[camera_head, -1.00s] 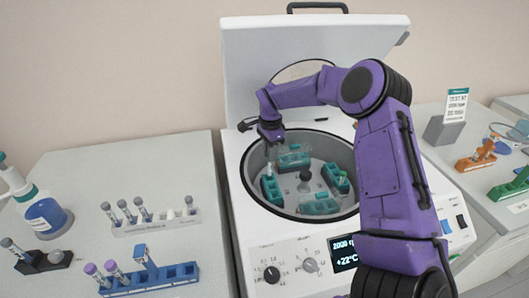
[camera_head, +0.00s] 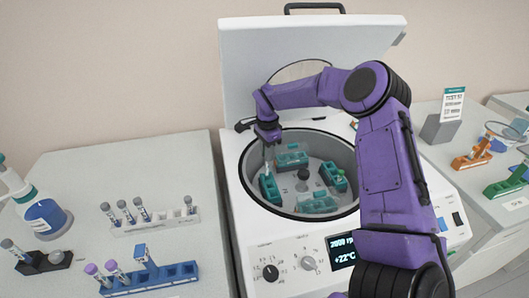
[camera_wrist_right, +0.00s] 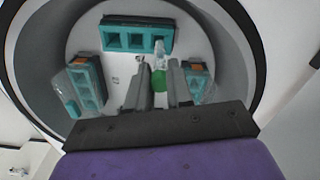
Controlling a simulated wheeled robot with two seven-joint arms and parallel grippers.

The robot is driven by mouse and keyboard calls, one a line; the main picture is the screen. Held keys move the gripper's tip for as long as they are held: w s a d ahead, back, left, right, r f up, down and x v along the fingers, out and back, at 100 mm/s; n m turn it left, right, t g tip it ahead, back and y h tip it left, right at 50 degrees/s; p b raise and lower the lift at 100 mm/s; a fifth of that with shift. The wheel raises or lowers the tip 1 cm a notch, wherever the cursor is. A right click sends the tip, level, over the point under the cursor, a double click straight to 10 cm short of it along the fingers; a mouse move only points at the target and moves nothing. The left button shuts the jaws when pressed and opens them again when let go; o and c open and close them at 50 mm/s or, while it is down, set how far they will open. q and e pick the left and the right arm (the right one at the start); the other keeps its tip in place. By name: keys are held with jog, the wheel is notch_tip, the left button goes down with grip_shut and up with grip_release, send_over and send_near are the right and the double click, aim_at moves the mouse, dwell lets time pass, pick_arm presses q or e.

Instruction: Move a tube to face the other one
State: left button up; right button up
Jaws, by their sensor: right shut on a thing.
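My right gripper (camera_head: 268,155) reaches down into the left side of the open centrifuge (camera_head: 245,195). It is shut on a clear tube with a green cap (camera_wrist_right: 158,80), which shows between the fingers in the right wrist view. The tube is near a teal bucket (camera_wrist_right: 138,22) with several square slots; I cannot tell whether it is inside a slot. Other teal buckets sit around the hub (camera_head: 304,174), among them a left one (camera_head: 270,188), a right one (camera_head: 333,176) and a front one (camera_head: 318,204). I cannot make out the other tube clearly. My left gripper is not in view.
The raised lid (camera_head: 300,65) stands behind the bowl. On the left table are a white rack (camera_head: 160,223) and a blue rack (camera_head: 165,280) with tubes, and a bottle (camera_head: 45,215). Orange (camera_head: 472,157) and green (camera_head: 508,185) racks stand at right.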

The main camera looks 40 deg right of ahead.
jog(key=shift+f, duration=0.55)
jog(key=shift+f, duration=0.2)
jog(key=shift+f+b, duration=0.1)
jog(key=shift+b, duration=0.2)
jog(key=shift+f+b, duration=0.9)
jog(key=shift+f, duration=0.8)
jog(key=o, duration=0.9)
